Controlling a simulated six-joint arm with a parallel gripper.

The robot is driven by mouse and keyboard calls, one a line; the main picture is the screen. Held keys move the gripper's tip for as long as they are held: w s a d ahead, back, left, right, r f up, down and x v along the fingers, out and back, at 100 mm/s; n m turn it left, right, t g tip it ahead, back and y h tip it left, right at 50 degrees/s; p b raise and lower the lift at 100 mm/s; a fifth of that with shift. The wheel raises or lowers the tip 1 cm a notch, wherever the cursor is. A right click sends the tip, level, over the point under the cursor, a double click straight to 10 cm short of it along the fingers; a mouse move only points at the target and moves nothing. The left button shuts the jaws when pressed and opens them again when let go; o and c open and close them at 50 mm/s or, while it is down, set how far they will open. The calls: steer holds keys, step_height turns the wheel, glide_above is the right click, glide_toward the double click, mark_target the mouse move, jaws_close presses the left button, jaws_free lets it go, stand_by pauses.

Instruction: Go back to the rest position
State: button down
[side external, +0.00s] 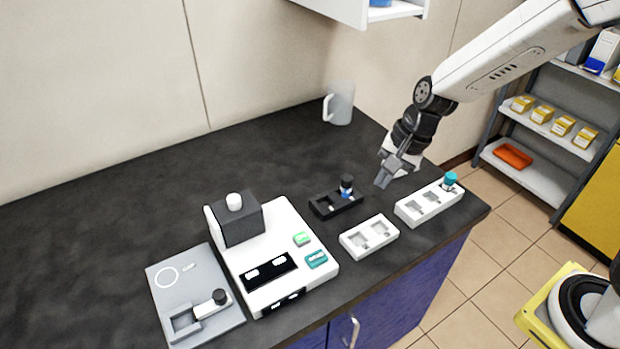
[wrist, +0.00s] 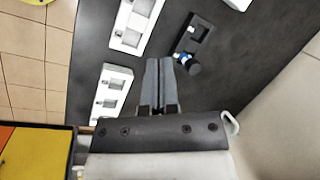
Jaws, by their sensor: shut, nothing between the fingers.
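My gripper (side external: 382,184) hangs above the right part of the dark bench, between the black holder and the long white holder. Its fingers are together with nothing between them; they also show in the wrist view (wrist: 159,62). The black holder (side external: 322,207) carries a vial with a black cap and blue band (side external: 346,186). The long white holder (side external: 413,212) has a teal-capped vial (side external: 450,180) at its right end. A shorter white holder (side external: 358,243) with empty-looking wells lies in front of my gripper.
A white bioreactor unit (side external: 285,238) with a dark block stands mid-bench, beside a grey plate (side external: 160,292) holding a black-capped item (side external: 220,297). A pale mug (side external: 340,104) stands at the back. A wall shelf (side external: 400,10) hangs above. The left of the bench (side external: 80,220) is clear.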

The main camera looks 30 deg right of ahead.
steer(key=s+d+n+h, duration=0.3)
steer(key=s+d+n, duration=0.4)
steer(key=s+n, duration=0.3)
steer(key=shift+s+d+f+n+t+h, duration=0.15)
steer(key=shift+d+f+n+t+h, duration=0.15)
steer(key=shift+d+f+n+t, duration=0.1)
